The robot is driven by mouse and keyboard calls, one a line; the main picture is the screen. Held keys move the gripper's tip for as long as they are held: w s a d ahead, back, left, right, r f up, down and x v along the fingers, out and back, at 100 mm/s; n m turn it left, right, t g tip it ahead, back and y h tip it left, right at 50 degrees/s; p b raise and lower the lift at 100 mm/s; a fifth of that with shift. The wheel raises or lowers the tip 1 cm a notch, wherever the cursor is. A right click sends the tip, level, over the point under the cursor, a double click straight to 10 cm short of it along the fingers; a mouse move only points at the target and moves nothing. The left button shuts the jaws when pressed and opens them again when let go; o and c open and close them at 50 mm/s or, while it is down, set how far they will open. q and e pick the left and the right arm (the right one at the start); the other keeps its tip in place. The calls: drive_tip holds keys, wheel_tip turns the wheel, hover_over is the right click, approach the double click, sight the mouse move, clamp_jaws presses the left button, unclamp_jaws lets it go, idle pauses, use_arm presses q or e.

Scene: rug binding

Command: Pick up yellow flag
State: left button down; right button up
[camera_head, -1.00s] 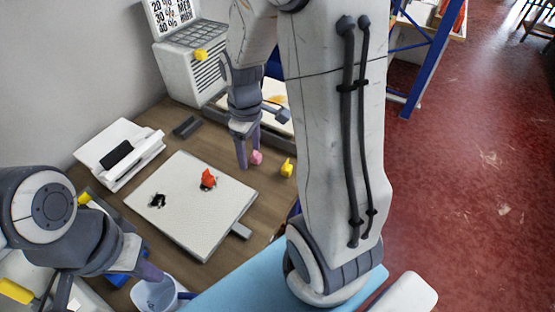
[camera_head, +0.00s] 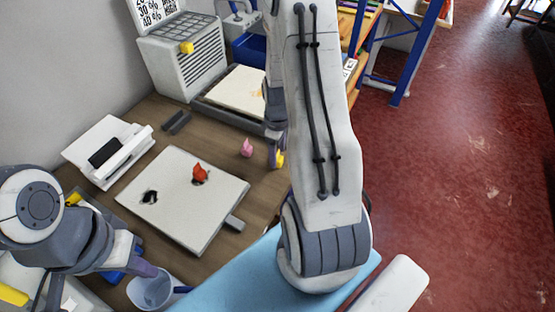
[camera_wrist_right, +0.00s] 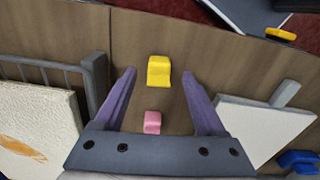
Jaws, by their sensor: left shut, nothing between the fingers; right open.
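The yellow flag (camera_head: 281,159) is a small yellow piece on the wooden table, partly hidden behind my right gripper (camera_head: 275,157) in the head view. In the right wrist view the yellow flag (camera_wrist_right: 159,71) stands between the tips of my right gripper (camera_wrist_right: 159,75), with a gap to each finger. The right gripper is open and holds nothing. A pink piece (camera_wrist_right: 152,122) is also between the fingers, closer to the palm; in the head view it (camera_head: 247,148) is left of the gripper. My left gripper (camera_head: 150,270) is shut and empty above a cup at the lower left.
A white board (camera_head: 180,215) carries a red piece (camera_head: 200,174) and a black piece (camera_head: 149,197). A light tray (camera_head: 238,92) lies behind the right gripper. The white cup (camera_head: 152,292) is near the front edge. Bare wood surrounds the pink piece.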

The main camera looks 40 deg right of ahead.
drive_tip(key=shift+d+f, duration=0.1)
drive_tip(key=shift+f, duration=1.35)
clamp_jaws()
drive_tip(key=shift+w+r, duration=0.1)
drive_tip(key=shift+r, duration=0.05)
